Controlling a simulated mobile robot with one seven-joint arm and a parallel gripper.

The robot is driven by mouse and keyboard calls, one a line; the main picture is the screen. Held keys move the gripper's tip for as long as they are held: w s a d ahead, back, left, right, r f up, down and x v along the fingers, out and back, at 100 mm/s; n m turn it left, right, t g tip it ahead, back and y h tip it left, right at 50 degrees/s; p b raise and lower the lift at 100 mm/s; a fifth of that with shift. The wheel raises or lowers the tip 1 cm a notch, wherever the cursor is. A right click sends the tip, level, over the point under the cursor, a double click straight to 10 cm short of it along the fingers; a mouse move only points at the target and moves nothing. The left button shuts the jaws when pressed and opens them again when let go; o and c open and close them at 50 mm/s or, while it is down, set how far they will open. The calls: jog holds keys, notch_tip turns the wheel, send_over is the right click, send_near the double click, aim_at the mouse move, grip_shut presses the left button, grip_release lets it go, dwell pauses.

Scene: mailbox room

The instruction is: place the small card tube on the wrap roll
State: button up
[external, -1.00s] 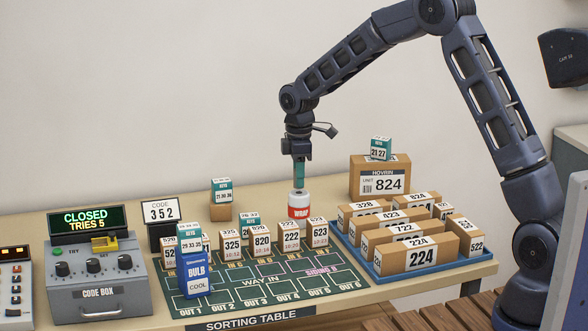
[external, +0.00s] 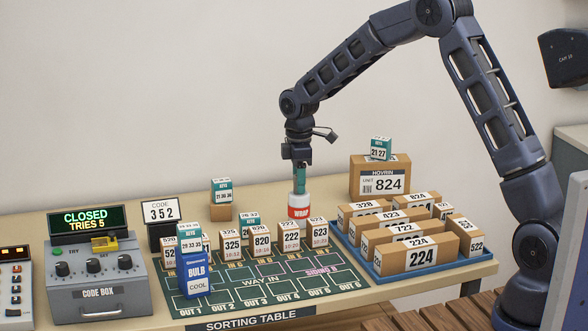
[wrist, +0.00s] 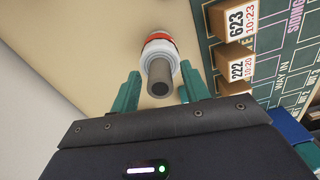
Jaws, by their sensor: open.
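The wrap roll (external: 299,207), white with a red band, stands upright on the table behind the row of small boxes. My gripper (external: 300,190) points straight down just over its top. In the wrist view the small card tube (wrist: 159,82), a plain grey-brown cylinder, stands upright on the wrap roll (wrist: 160,41), near its middle. My gripper (wrist: 160,74) is open, with one teal finger on each side of the tube and a gap visible on both sides. In the external view the fingers hide most or all of the tube.
Several numbered boxes (external: 262,238) stand in front of the roll on the green sorting mat (external: 240,290). A blue tray (external: 352,252) of parcels and the 824 box (external: 380,178) are to the right. The table left of the roll, behind the boxes, is mostly clear.

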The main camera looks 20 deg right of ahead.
notch_tip(320, 180, up, 12)
jog(key=s+d+r+m+t, duration=0.1)
jog(key=s+d+r+m, duration=0.2)
jog(key=s+d+r, duration=0.5)
jog(key=s+d+r+m+t, duration=0.1)
jog(key=s+d+r+m, duration=0.3)
jog(key=d, duration=0.3)
jog(key=s+d+r+m, duration=0.1)
jog(key=s+d+r, duration=0.2)
jog(key=s+d, duration=0.35)
jog(key=s+d+f+m+t, duration=0.1)
jog(key=s+d+m, duration=0.3)
jog(key=s, duration=0.7)
jog(key=s+d+f+m+t, duration=0.1)
jog(key=s+d+m, duration=0.3)
jog(key=s+d, duration=0.4)
jog(key=s+f, duration=0.1)
jog(key=s, duration=0.2)
jog(key=shift+d+t, duration=0.25)
jog(key=shift+t, duration=0.05)
